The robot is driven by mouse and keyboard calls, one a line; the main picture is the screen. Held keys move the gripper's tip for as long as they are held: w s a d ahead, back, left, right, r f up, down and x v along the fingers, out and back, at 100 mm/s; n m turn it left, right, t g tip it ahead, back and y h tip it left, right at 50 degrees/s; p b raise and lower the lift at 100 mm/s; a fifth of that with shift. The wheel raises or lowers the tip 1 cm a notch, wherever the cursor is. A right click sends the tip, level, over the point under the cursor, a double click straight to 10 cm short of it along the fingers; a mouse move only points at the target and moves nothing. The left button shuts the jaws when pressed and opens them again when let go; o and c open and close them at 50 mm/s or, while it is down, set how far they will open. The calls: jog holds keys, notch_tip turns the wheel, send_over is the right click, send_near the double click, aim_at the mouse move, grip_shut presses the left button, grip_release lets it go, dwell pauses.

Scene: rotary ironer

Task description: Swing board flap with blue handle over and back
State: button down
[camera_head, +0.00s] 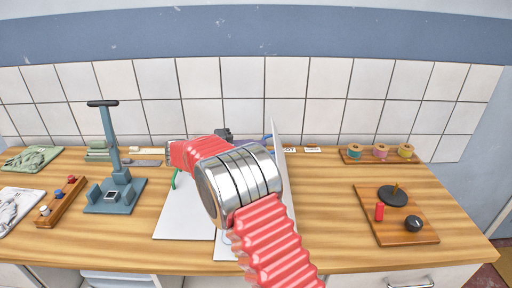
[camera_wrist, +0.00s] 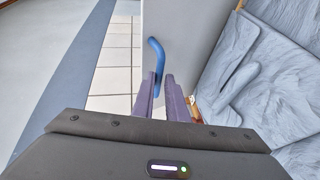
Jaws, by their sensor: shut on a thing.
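The board flap (camera_head: 278,165) is a thin white panel standing near upright, seen almost edge-on in the head view. Its pale face (camera_wrist: 200,30) fills the upper middle of the wrist view. The blue handle (camera_wrist: 156,52) is a bent bar on that face; a bit of blue (camera_head: 267,139) also shows beside the flap in the head view. My gripper (camera_wrist: 163,85) is shut on the blue handle, its two dark fingers either side of the lower part. In the head view my arm hides most of the gripper and the flap's base.
A white board (camera_head: 185,205) lies flat to the left, with a green handle (camera_head: 174,180) by it. Further left stands a blue-grey press (camera_head: 115,185). A wooden board with knobs (camera_head: 395,225) and a spool rack (camera_head: 380,155) lie right. Bare wood (camera_head: 325,210) lies right of the flap.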

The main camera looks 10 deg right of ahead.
jog(key=shift+s+a+f, duration=0.1)
jog(key=shift+a+f, duration=0.05)
jog(key=shift+f, duration=0.4)
jog(key=shift+a+f, duration=0.1)
jog(key=shift+f, duration=0.45)
jog(key=c, duration=1.8)
grip_release()
jog(key=shift+c, duration=0.2)
jog(key=v, duration=1.3)
jog(key=shift+a+r, duration=0.3)
jog(key=shift+r, duration=0.2)
